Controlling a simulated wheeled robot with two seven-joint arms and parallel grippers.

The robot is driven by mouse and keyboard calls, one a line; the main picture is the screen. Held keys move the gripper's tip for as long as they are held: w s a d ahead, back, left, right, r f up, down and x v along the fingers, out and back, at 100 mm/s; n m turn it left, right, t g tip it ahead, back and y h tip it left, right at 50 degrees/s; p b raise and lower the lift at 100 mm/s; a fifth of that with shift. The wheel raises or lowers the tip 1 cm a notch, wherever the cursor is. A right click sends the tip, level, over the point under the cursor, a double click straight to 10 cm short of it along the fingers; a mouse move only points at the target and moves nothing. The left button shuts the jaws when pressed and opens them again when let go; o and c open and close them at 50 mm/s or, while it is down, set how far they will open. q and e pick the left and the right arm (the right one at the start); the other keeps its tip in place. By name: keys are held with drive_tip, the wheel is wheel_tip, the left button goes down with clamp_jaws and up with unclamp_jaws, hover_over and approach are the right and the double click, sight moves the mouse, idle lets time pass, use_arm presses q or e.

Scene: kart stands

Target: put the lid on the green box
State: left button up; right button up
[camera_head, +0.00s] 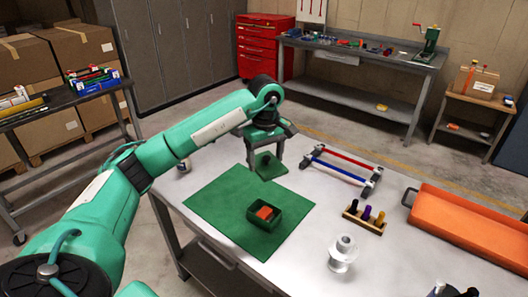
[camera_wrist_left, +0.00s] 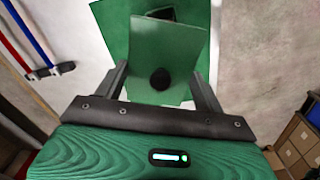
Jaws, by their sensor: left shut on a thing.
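The green box (camera_head: 281,222) stands open on a green mat (camera_head: 215,200), with an orange-red block (camera_head: 264,212) inside. My left gripper (camera_head: 266,153) is shut on the green lid (camera_head: 272,172), beyond the box near the mat's far edge. In the left wrist view the lid (camera_wrist_left: 178,44) lies between the two fingers of my left gripper (camera_wrist_left: 160,80), its dark round knob (camera_wrist_left: 160,78) facing the camera. The lid is apart from the box. In that view it hides most of the box (camera_wrist_left: 160,13). My right gripper is not seen.
Right of the mat are a rack with red and blue bars (camera_head: 345,165), a wooden block with coloured pegs (camera_head: 363,218) and a clear spool-like piece (camera_head: 342,254). An orange tray (camera_head: 470,220) takes the right side. Bare table lies between the mat and these.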

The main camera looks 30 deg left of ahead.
use_arm(q)
drive_tip(key=shift+s+a+f+n+p, duration=0.15)
drive_tip(key=shift+f+n+p, duration=0.5)
drive_tip(key=shift+f, duration=1.9)
drive_tip(key=shift+s+f+n+p, duration=0.2)
drive_tip(key=shift+f+n, duration=0.75)
drive_tip(key=shift+f, duration=1.65)
drive_tip(key=shift+s+a+f+n+p, duration=0.1)
drive_tip(key=shift+f+n+p, duration=0.55)
drive_tip(key=shift+f, duration=1.9)
drive_tip(key=shift+f+b, duration=0.75)
drive_tip(key=shift+b, duration=0.05)
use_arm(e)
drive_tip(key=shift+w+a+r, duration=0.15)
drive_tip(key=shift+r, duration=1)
use_arm(q)
drive_tip(key=shift+d+b, duration=0.1)
drive_tip(key=shift+b, duration=0.35)
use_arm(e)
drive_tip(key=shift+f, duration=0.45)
use_arm(q)
drive_tip(key=shift+f+b, duration=0.15)
drive_tip(key=shift+b, duration=0.5)
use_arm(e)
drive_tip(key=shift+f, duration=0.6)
use_arm(q)
drive_tip(key=o, duration=1.1)
drive_tip(key=shift+o, duration=0.5)
